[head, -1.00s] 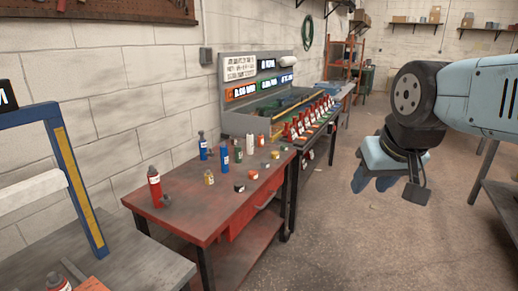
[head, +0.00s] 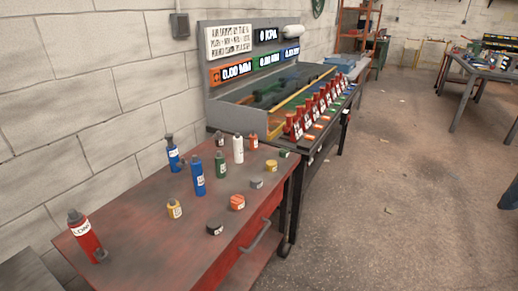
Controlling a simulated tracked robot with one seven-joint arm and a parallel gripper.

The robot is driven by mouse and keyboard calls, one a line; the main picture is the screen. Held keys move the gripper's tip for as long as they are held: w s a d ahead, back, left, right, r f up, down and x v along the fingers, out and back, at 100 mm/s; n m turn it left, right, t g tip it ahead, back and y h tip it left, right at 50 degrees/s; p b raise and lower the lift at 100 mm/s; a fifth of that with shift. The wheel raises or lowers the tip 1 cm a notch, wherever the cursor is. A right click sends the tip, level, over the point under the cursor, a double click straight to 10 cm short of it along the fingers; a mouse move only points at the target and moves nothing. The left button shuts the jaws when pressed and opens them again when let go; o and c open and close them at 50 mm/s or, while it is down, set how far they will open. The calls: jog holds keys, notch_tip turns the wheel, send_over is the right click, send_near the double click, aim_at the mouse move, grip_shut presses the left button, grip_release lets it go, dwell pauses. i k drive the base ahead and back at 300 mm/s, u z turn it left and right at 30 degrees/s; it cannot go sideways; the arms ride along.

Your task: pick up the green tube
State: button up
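The green tube (head: 221,165), with a dark cap and a pale label, stands upright on the red table. A taller blue tube (head: 197,177) stands just to its left and nearer, and a white tube (head: 238,149) stands behind it to the right. A dark blue piece at the right edge of the view looks like the tip of my gripper (head: 510,195). It is far from the green tube, over the floor. The rest of my gripper is out of view, so its opening cannot be seen.
Another blue tube (head: 174,155), a red tube (head: 83,238), a yellow jar (head: 174,209) and several small pots share the red table (head: 160,255). Behind it is a bench with a row of red-and-white holders (head: 318,104). The floor (head: 370,215) to the right is clear.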

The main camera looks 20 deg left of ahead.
aim_at(219, 159)
jog(key=u, duration=0.1)
jog(key=i, duration=1)
jog(key=u, duration=1.05)
jog(key=i, duration=0.6)
jog(key=u, duration=0.45)
jog(key=k, duration=0.75)
jog(key=u, duration=0.25)
jog(key=i, duration=0.75)
jog(key=z, duration=0.15)
